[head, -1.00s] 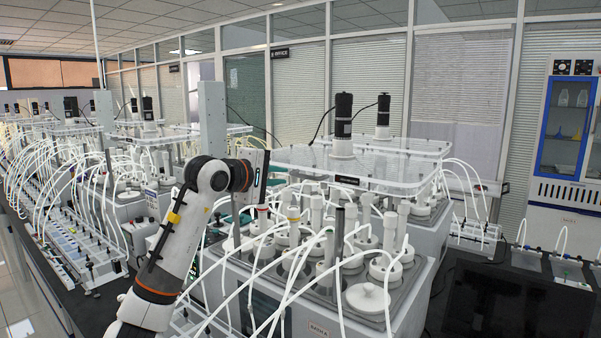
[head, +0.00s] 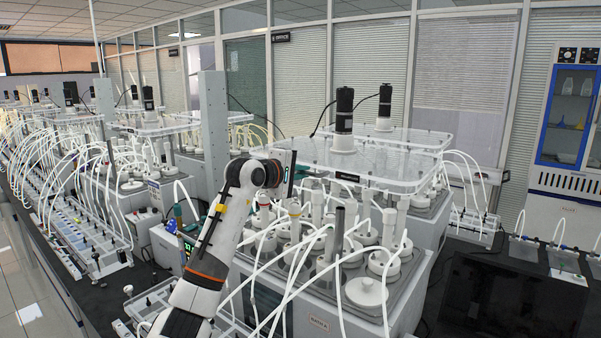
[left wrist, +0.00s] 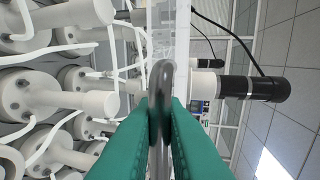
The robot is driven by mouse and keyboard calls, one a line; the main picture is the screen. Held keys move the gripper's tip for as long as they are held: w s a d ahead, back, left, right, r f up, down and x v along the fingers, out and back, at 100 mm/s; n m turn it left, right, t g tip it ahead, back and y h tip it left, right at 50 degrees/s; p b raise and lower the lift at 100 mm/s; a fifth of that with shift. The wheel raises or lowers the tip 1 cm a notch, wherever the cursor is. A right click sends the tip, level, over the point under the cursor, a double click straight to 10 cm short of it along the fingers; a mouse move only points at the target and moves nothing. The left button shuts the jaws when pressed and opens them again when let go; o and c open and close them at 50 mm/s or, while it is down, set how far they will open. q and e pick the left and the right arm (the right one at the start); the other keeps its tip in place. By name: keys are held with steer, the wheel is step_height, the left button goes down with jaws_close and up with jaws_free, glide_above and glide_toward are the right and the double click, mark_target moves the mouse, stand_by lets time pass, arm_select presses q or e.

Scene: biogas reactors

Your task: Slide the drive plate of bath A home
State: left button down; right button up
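The clear drive plate (head: 355,166) spans the top of the nearest bath (head: 320,325), whose front label looks like "BATH A". A black motor (head: 344,112) stands on a white collar on it. My left gripper (head: 288,172) is at the plate's left front side; its fingers cannot be made out there. In the left wrist view its green fingers (left wrist: 161,115) lie close along both sides of a grey rounded bar (left wrist: 161,75) and appear shut on it. The plate (left wrist: 180,45) shows edge-on beyond the bar, with the motor (left wrist: 255,88) to the right. My right gripper is out of view.
White reactor bottles (head: 366,292) with looping tubes crowd the bath below the plate, close to my left arm. A grey column (head: 213,130) stands behind, left of the plate. Another plate and motor (head: 384,108) are behind. A dark box (head: 500,290) stands at the right.

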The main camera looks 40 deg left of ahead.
arm_select(q)
steer(key=shift+s+f, duration=0.15)
steer(key=s+b, duration=0.2)
steer(key=s+f+b, duration=0.1)
steer(key=s+b, duration=0.1)
steer(key=b, duration=0.1)
steer(key=shift+s+d, duration=0.1)
steer(key=shift+d, duration=0.05)
steer(key=f+b+v, duration=0.1)
steer(key=b+v, duration=0.6)
steer(key=v, duration=0.1)
steer(key=shift+s+d, duration=0.25)
steer(key=shift+s, duration=0.3)
steer(key=shift+r, duration=0.15)
